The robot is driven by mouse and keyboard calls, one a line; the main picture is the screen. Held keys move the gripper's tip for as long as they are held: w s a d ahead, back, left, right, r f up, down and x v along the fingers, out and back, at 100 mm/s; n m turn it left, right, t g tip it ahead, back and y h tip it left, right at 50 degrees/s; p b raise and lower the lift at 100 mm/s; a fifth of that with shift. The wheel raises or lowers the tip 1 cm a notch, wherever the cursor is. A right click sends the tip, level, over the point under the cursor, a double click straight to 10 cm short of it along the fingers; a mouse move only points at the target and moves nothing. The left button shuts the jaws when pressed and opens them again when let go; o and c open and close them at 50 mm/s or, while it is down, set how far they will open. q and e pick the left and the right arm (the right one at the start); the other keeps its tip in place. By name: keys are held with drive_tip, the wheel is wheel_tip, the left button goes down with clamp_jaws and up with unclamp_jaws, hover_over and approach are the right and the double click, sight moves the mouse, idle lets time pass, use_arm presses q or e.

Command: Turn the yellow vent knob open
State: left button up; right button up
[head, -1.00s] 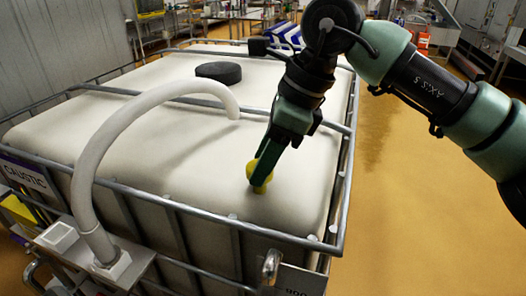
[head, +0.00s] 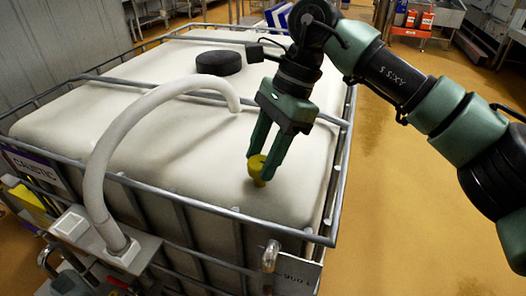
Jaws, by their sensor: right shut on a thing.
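The yellow vent knob (head: 256,170) stands on top of the white caged tank (head: 150,140), near its front right corner. My right gripper (head: 261,168) reaches down to it from above, with one finger on each side. The fingers are shut on the knob and hide part of its right side. A short yellow stem shows below the knob. My left gripper is not in the view.
A grey metal cage (head: 335,190) surrounds the tank. A pale hose (head: 100,150) arches over the top left of the knob. A black round lid (head: 218,63) sits farther back. The yellow-brown floor (head: 420,240) on the right is clear.

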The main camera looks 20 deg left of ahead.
idle(0.3)
drive_tip(key=o, duration=1.4)
drive_tip(key=shift+c, duration=0.2)
drive_tip(key=b+v, duration=0.1)
drive_tip(key=v, duration=0.6)
drive_tip(key=shift+w+r, duration=0.15)
drive_tip(key=shift+r, duration=0.2)
drive_tip(key=shift+d+f, duration=0.1)
drive_tip(key=shift+d, duration=0.05)
